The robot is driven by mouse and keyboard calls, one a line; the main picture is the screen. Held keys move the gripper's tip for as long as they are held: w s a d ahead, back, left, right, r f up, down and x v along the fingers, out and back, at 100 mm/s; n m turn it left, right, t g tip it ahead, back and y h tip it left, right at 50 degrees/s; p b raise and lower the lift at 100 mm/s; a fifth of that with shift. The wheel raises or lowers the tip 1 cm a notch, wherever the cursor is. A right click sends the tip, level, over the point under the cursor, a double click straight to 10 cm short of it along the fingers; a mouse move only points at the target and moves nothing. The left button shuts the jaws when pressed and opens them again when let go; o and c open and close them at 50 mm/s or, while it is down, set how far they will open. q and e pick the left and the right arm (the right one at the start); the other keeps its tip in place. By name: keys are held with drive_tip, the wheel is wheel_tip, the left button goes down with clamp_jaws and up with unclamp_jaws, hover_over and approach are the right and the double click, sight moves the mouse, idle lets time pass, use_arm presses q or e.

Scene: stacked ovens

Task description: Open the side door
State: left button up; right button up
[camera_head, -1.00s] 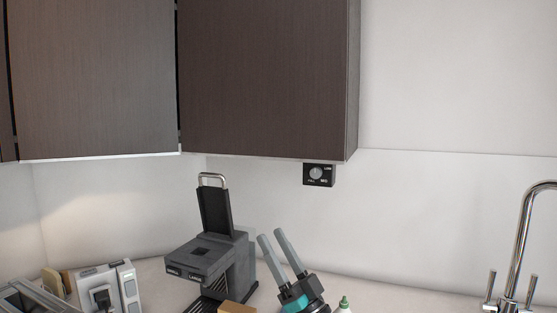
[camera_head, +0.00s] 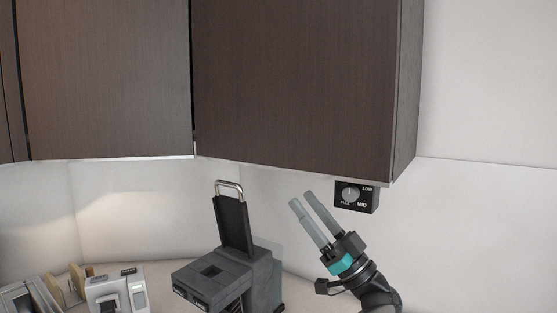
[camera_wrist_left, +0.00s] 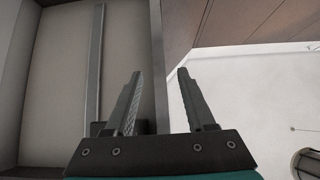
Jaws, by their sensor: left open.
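Dark brown wall-cabinet doors hang across the top of the head view: a left door (camera_head: 105,80) and a larger right door (camera_head: 295,85). Both look closed, with a narrow dark gap between them. The cabinet's right side panel (camera_head: 408,90) also shows. My left gripper (camera_head: 301,199) is open and empty, fingers pointing up and left, just below the right door's lower edge in the picture. In the left wrist view the open fingers (camera_wrist_left: 160,72) show before a pale recessed panel (camera_wrist_left: 60,90), with a brown wood surface (camera_wrist_left: 245,22) at upper right. My right gripper is not in view.
A small black dial box (camera_head: 356,196) hangs under the cabinet's right end. A dark grey coffee machine (camera_head: 262,270) with a raised handle stands below, left of my gripper. A light-coloured appliance (camera_head: 118,292) stands at lower left. The wall at right is bare.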

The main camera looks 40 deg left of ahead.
sight(280, 170)
use_arm(q)
drive_tip(key=p+x, duration=0.2)
drive_tip(key=x, duration=0.8)
drive_tip(key=shift+w+a+r, duration=0.1)
drive_tip(key=shift+a, duration=0.1)
clamp_jaws()
idle(1.0)
